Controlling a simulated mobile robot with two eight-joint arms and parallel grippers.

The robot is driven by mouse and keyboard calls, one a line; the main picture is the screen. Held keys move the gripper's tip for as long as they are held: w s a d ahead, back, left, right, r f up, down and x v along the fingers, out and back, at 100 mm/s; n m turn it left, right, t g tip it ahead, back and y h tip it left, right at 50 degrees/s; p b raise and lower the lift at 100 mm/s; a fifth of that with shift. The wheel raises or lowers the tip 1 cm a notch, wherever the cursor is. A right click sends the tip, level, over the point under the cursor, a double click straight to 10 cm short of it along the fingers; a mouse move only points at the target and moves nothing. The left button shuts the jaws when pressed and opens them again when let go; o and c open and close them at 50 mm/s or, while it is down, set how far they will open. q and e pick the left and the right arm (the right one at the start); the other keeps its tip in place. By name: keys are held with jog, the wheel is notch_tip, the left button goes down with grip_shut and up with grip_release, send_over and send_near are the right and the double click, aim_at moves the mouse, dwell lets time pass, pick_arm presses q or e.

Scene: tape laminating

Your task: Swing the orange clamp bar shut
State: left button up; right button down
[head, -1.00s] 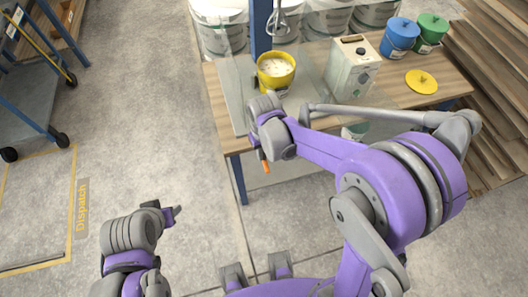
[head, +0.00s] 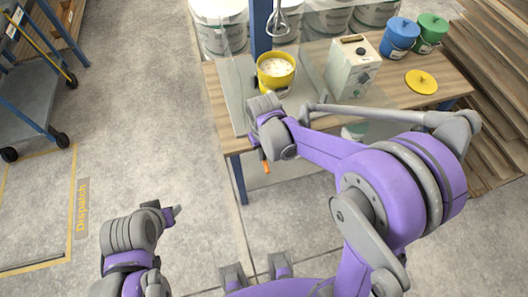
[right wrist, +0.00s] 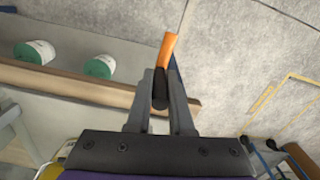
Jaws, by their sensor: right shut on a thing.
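The orange clamp bar (right wrist: 168,46) shows in the right wrist view, with a dark section between my gripper's fingers. Its orange end also shows in the head view (head: 265,167), just past the table's front left corner. My right gripper (right wrist: 160,92) is shut on the bar's dark section. In the head view its fingers are mostly hidden by my wrist. The rest of the clamp is hidden behind my arm. My left gripper (head: 172,214) is over the floor at lower left, away from the table; its jaw opening is unclear.
The wooden table (head: 226,143) carries a yellow bucket (head: 276,69) under a whisk (head: 281,20), a pale box (head: 352,68), blue (head: 400,37) and green (head: 432,30) buckets and a yellow lid (head: 421,81). A blue post stands behind. A cart (head: 28,85) is at far left. Floor between is clear.

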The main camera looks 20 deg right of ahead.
jog(key=w+d+n+b, duration=0.1)
jog(key=w+d+n, duration=0.4)
jog(key=d, duration=0.5)
jog(key=w+d+n+b, duration=0.1)
jog(key=w+d+n, duration=0.4)
jog(key=d, duration=0.5)
jog(key=shift+w+d+n, duration=0.35)
jog(key=shift+w+n, duration=0.05)
jog(key=shift+w, duration=0.8)
jog(key=c, duration=0.8)
grip_release()
